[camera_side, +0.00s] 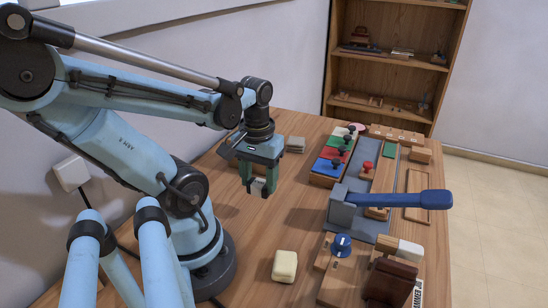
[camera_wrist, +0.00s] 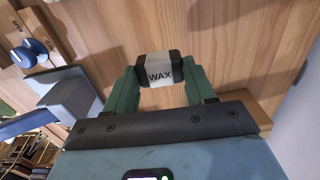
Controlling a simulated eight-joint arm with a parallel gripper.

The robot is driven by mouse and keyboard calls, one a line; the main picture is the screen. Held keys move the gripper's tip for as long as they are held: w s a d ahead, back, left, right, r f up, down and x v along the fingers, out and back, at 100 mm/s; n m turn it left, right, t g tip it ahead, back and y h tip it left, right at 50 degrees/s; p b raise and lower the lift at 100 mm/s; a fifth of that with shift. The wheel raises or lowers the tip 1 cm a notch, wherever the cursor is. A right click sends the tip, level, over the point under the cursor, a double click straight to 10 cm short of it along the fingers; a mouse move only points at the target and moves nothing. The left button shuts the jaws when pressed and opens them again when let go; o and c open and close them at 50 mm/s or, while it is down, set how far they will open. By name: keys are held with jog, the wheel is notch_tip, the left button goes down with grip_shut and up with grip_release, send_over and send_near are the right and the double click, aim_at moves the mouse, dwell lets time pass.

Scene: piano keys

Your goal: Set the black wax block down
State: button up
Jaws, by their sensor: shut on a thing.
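The black wax block (camera_wrist: 160,70) is gripped between my fingers in the wrist view; it has black ends and a pale band reading WAX. My gripper (camera_wrist: 160,82) is shut on it, one green finger at each end. In the side view my gripper (camera_side: 260,187) points down over the wooden table (camera_side: 235,222), left of the coloured trays. Only a small pale part of the wax block (camera_side: 258,184) shows between the fingers there. The block appears to be above the table, but its exact height is hard to tell.
A cream block (camera_side: 285,266) sits near the front.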

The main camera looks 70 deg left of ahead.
jog(key=shift+s+a+f, duration=0.15)
jog(key=shift+a+f, duration=0.35)
jog(key=shift+a, duration=0.3)
jog(key=shift+s+a+f, duration=0.1)
jog(key=shift+a+f, duration=0.35)
jog(key=shift+a, duration=0.3)
jog(key=shift+f, duration=2)
jog(key=shift+f, duration=0.1)
jog(key=o, duration=1)
